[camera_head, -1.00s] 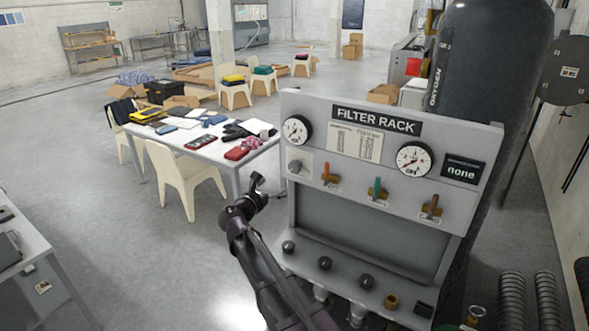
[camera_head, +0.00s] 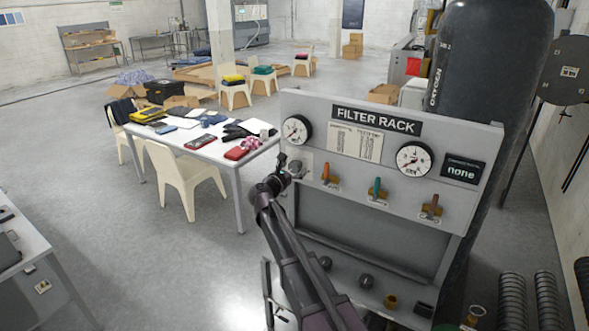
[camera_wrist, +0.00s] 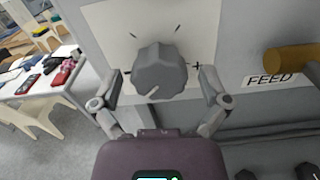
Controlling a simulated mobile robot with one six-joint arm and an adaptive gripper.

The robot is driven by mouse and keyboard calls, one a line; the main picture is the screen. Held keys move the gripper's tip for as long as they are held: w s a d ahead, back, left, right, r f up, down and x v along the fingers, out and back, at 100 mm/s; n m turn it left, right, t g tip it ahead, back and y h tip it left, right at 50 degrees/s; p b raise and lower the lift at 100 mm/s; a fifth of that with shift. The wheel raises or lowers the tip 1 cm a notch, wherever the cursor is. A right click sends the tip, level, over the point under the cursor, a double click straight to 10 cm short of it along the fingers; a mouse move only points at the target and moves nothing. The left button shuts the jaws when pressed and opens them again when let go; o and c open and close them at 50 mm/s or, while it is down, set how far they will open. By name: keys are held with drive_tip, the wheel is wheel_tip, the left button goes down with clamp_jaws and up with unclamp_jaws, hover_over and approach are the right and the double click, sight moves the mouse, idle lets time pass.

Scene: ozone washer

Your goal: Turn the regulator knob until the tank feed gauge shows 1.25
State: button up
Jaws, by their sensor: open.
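The regulator knob (camera_wrist: 160,71) is a grey fluted knob on a white plate with tick marks and a plus sign, in the middle of the wrist view. A pale line on it points to the lower left. My gripper (camera_wrist: 162,90) is open, with one finger on each side of the knob and gaps visible. In the head view my gripper (camera_head: 285,172) is at the panel's left edge and largely covers the knob. Two round gauges, a left one (camera_head: 297,130) and a right one (camera_head: 414,159), sit on the filter rack panel. Their readings are too small to tell.
Orange (camera_head: 329,173), green (camera_head: 376,188) and brown (camera_head: 432,205) valve levers are in a row right of the knob. A FEED label (camera_wrist: 269,81) is beside a brass fitting (camera_wrist: 292,58). A dark oxygen cylinder (camera_head: 490,60) stands behind the rack. A cluttered table (camera_head: 222,150) is to the left.

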drive_tip(key=shift+w+d, duration=0.1)
drive_tip(key=shift+w, duration=0.1)
drive_tip(key=shift+c, duration=0.2)
drive_tip(key=c, duration=1.1)
drive_tip(key=shift+m, duration=0.3)
drive_tip(key=m, duration=1.2)
drive_tip(key=shift+r+m, duration=0.15)
drive_tip(key=shift+m, duration=0.15)
